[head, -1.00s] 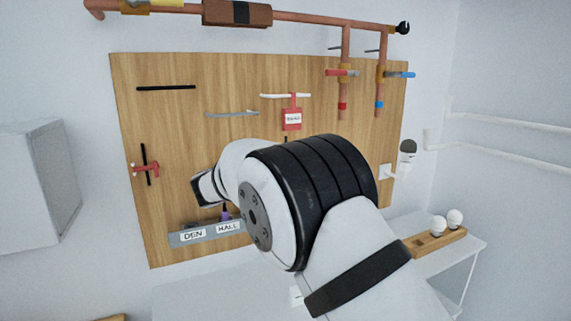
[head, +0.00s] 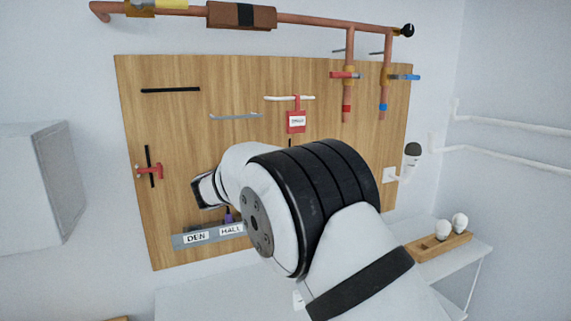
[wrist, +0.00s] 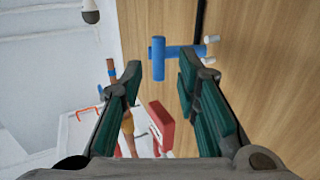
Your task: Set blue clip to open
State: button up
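The blue clip (wrist: 158,60) is a T-shaped blue piece on the wooden board, beside a black vertical slot (wrist: 201,15), in the wrist view. My gripper (wrist: 162,75) is open, with dark green pads on either side. The clip's upright bar shows between the fingertips, nearer the left one, and its stem runs right behind the right fingertip. Whether a finger touches it cannot be told. In the head view my arm hides this clip, and the gripper is not visible.
A red clip (head: 152,171) sits on another slot at the board's left. Copper pipes (head: 348,95) run at the upper right. A bulb tray (head: 445,246) stands at right.

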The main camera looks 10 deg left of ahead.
jog(key=v, duration=1.1)
jog(key=shift+s+a, duration=0.2)
jog(key=shift+s, duration=0.15)
jog(key=w+d+r+n+t+y, duration=0.1)
jog(key=w+d+r+y, duration=0.2)
jog(key=r, duration=0.2)
jog(key=w+d+r+n+t+y, duration=0.1)
jog(key=w+d+r+y, duration=0.15)
jog(key=r, duration=0.35)
jog(key=s+d+r+n+y, duration=0.4)
jog(key=d+r+y, duration=0.2)
jog(key=d+y, duration=0.15)
jog(key=s+d+f+g+h, duration=0.1)
jog(key=s+d+f+g, duration=0.3)
jog(key=s+d+f, duration=0.3)
jog(key=s+d+f+g+h, duration=0.1)
jog(key=s+d+f+g, duration=0.3)
jog(key=s, duration=1.4)
jog(key=s+d+f+g+h, duration=0.2)
jog(key=s+d+f+g, duration=0.2)
jog(key=s+d+f, duration=0.6)
jog(key=s+d, duration=0.2)
jog(key=d, duration=0.2)
jog(key=shift+s, duration=0.25)
